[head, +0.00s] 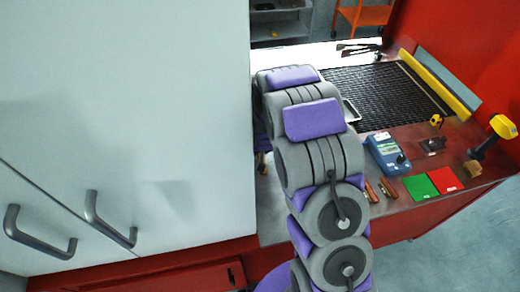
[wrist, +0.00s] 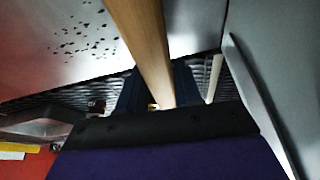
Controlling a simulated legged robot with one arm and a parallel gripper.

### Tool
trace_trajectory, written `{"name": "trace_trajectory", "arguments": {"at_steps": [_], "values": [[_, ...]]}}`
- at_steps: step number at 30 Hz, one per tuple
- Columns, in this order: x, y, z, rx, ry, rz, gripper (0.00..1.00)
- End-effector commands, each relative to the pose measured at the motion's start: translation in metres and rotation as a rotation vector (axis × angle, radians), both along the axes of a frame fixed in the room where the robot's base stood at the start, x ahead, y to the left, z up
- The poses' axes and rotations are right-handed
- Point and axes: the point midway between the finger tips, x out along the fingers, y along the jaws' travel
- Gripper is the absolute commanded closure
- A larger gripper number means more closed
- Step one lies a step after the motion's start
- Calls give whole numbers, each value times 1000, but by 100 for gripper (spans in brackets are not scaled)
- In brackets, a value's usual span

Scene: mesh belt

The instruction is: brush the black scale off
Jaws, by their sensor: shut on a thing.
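In the wrist view, my gripper (wrist: 158,88) is shut on a wooden handle (wrist: 140,40). The handle runs from between the dark fingers up out of the top of the picture, so the brush's working end does not show. Black scale (wrist: 88,32) shows as scattered dark specks on a grey metal surface (wrist: 40,75) to the left of the handle. I cannot tell whether the tool touches that surface. In the head view, my own arm hides the gripper, the tool and the specks.
A dark mesh belt (head: 388,97) with a yellow side rail (head: 435,82) lies beyond my arm. A blue meter (head: 384,152), green card (head: 420,187), red card (head: 445,179) and yellow-headed tool (head: 502,127) stand on the right bench. A large pale cabinet (head: 130,110) closes off the left.

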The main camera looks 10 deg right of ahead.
Motion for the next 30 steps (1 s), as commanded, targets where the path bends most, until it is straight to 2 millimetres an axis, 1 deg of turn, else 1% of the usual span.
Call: {"name": "trace_trajectory", "arguments": {"at_steps": [24, 30], "values": [[0, 0, -15, 0, -1, 0, 90], [0, -3, -14, 0, -1, -1, 90]]}}
